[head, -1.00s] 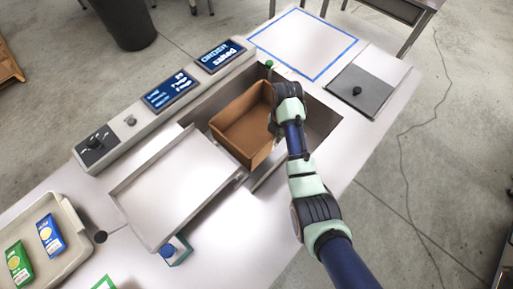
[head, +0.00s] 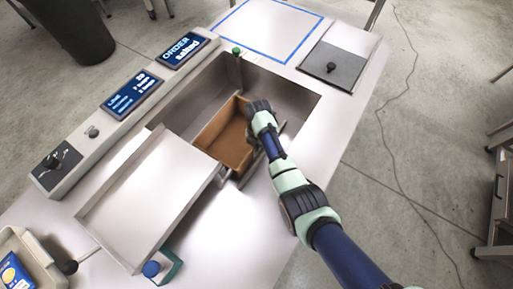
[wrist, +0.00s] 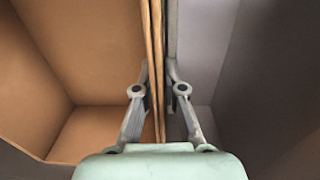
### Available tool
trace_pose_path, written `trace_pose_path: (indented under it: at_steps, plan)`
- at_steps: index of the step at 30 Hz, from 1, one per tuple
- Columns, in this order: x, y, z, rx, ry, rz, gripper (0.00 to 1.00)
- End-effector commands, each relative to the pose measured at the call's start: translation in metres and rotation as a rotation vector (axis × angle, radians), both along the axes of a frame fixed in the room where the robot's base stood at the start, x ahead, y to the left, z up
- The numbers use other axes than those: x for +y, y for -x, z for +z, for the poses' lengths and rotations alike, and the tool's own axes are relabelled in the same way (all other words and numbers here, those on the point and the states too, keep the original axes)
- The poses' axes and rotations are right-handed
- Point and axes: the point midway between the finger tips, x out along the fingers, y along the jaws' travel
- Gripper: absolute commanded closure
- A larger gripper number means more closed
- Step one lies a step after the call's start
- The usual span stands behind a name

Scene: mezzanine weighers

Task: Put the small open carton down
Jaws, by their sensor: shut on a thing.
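The small open carton (head: 224,137) is brown and empty. It is down inside the recessed metal well (head: 292,98) of the bench, at the well's left side beside the flat metal tray. My gripper (head: 262,118) is at the carton's right wall. In the wrist view my gripper (wrist: 160,82) is shut on that wall, one finger inside the carton (wrist: 75,60) and one outside. The carton's underside is hidden, so I cannot tell whether it touches the well floor.
The metal tray (head: 150,195) adjoins the well on the left. A control strip with order screens (head: 184,50) runs behind. A blue-outlined square (head: 265,30) and a grey lidded panel (head: 335,67) lie beyond the well. The well's right part is clear.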

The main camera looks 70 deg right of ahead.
Motion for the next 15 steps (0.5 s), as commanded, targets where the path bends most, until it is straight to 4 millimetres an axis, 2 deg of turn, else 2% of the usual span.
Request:
trace_pose_path:
  at_steps: [3, 9, 15]
  plan:
    - [0.0, 0.0, -0.006, -0.001, 0.0, 0.0, 1.0]
    - [0.0, 0.0, -0.042, -0.001, 0.0, 0.0, 1.0]
    - [-0.001, -0.001, -0.041, -0.002, 0.001, 0.0, 1.0]
